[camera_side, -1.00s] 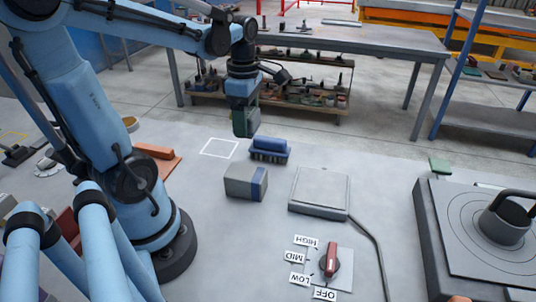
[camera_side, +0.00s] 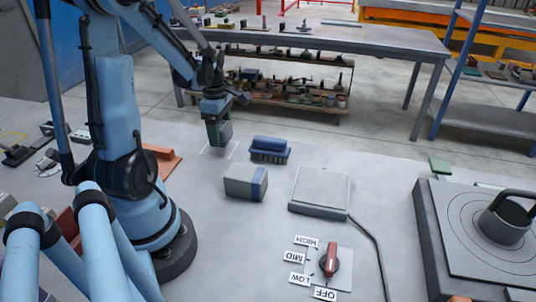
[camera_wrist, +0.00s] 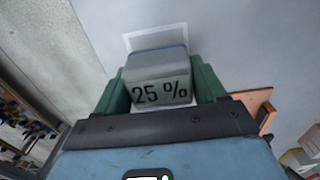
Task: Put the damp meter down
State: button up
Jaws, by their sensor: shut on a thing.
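The damp meter (camera_wrist: 160,90) is a grey block marked "25 %" with a blue far edge in the wrist view. My gripper (camera_side: 217,138) has green fingers and is shut on it, with one finger on each side. In the side view the fingers hide most of the meter. They point down over a white square outline (camera_side: 231,153) on the bench, left of a blue brush (camera_side: 269,150). The outline (camera_wrist: 128,42) also shows around and beyond the meter in the wrist view. I cannot tell whether the meter touches the bench.
A grey block with a blue end (camera_side: 245,182) lies in front of the outline. A flat grey plate (camera_side: 320,190) with a cable and a red dial (camera_side: 331,260) are to the right. An orange piece (camera_side: 164,161) is at left. The bench just around the outline looks clear.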

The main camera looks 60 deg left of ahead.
jog(key=shift+f, duration=1.05)
jog(key=shift+f, duration=0.1)
jog(key=o, duration=1.5)
jog(key=shift+c, duration=0.2)
